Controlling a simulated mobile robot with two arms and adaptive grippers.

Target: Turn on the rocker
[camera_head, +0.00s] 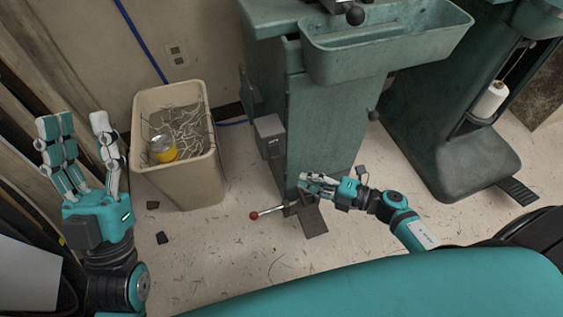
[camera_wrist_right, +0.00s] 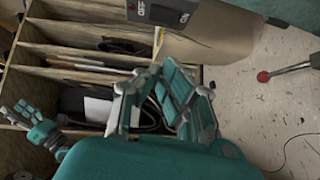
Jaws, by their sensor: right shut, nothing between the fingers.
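A small grey switch box (camera_head: 270,134) is fixed to the left side of the green machine column (camera_head: 318,120). In the right wrist view a dark switch plate (camera_wrist_right: 172,14) with OFF and ON lettering shows at the top edge. The rocker (camera_wrist_right: 162,12) sits between the two words; I cannot tell which way it is tipped. My right gripper (camera_head: 303,180) is shut and empty, low in front of the column, below and right of the box and apart from it. It also shows in the right wrist view (camera_wrist_right: 163,72). My left gripper (camera_head: 78,121) is open and empty at the far left.
A beige bin (camera_head: 185,185) with cord scraps and a yellow can (camera_head: 163,149) stands left of the column. A red-knobbed lever (camera_head: 254,215) and a pedal (camera_head: 312,220) are low by my right gripper. A green tray (camera_head: 390,45) juts out above. Wooden shelving (camera_wrist_right: 75,62) shows in the wrist view.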

